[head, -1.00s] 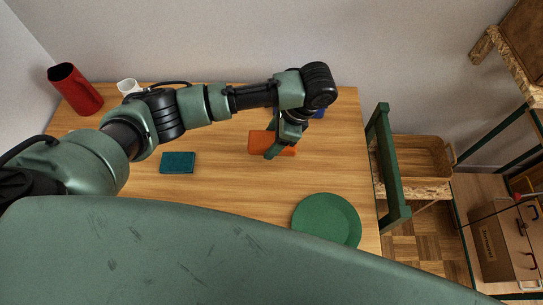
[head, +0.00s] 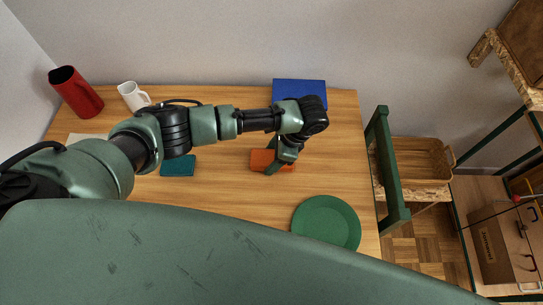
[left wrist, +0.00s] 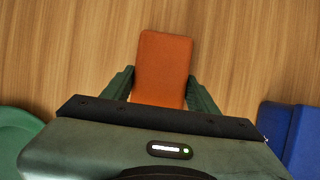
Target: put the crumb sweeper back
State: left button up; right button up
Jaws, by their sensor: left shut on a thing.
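The crumb sweeper appears to be the flat orange block (head: 262,158), over the middle right of the wooden table in the head view. In the left wrist view the orange block (left wrist: 163,62) lies between the two green fingers of my left gripper (left wrist: 160,88), one on each side. My left gripper (head: 276,165) is shut on it. The gripper and wrist hide part of the block in the head view. I cannot tell how high it is above the table. My right gripper is not in view.
A blue box (head: 300,92) stands at the back edge of the table (head: 225,185). A green plate (head: 326,222) lies front right and a teal block (head: 178,166) to the left. A red vase (head: 76,92) and white mug (head: 132,96) stand back left. A green-framed chair (head: 388,165) is at right.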

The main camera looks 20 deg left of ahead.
pick_arm(q)
jog(key=o, duration=1.3)
jog(key=v, duration=1.2)
jog(key=shift+r, duration=0.15)
